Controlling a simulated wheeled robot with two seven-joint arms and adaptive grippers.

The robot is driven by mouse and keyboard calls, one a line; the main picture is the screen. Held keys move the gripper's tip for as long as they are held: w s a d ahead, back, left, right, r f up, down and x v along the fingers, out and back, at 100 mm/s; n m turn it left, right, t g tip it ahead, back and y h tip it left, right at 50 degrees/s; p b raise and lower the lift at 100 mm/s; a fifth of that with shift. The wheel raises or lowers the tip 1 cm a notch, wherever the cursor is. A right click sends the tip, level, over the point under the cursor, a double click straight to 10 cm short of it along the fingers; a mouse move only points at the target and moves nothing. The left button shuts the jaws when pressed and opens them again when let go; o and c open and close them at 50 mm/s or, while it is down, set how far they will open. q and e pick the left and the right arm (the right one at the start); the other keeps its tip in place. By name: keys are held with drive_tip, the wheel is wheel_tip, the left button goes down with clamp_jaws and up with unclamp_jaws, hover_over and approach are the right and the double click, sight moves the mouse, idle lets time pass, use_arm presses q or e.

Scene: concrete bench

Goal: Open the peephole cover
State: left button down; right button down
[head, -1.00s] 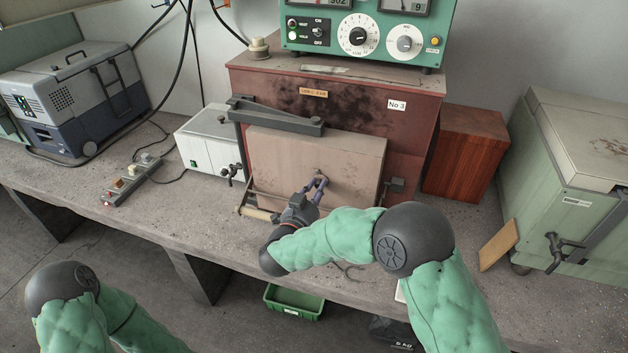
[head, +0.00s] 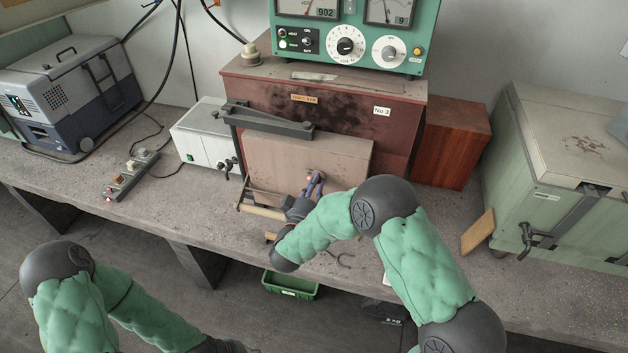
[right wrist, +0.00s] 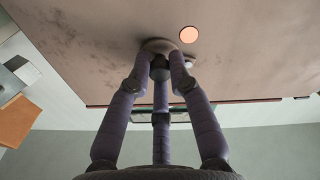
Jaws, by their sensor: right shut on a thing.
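The furnace door (head: 280,165) is a beige upright slab on the front of the dark red furnace. In the right wrist view, the peephole (right wrist: 189,34) is a round, glowing orange-pink opening in the door face (right wrist: 100,40), uncovered. The peephole cover (right wrist: 158,46) is a small brownish disc beside it, to the left in that view. My right gripper (head: 315,184) is at the door front. Its purple fingers (right wrist: 160,66) are shut on the cover, hiding part of it.
The furnace (head: 385,130) stands on the concrete bench (head: 110,165), with a green control unit (head: 348,60) on top. A dark latch bar (head: 268,121) crosses the door's top. A white box (head: 203,135) is left of it, a red-brown block (head: 455,145) right.

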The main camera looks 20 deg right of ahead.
drive_tip(key=shift+r+n+p, duration=0.3)
drive_tip(key=shift+n+p, duration=0.2)
drive_tip(key=shift+n, duration=0.3)
drive_tip(key=c, duration=1.1)
unclamp_jaws()
drive_tip(key=shift+c, duration=0.2)
drive_tip(key=v, duration=1.2)
drive_tip(key=shift+f, duration=0.15)
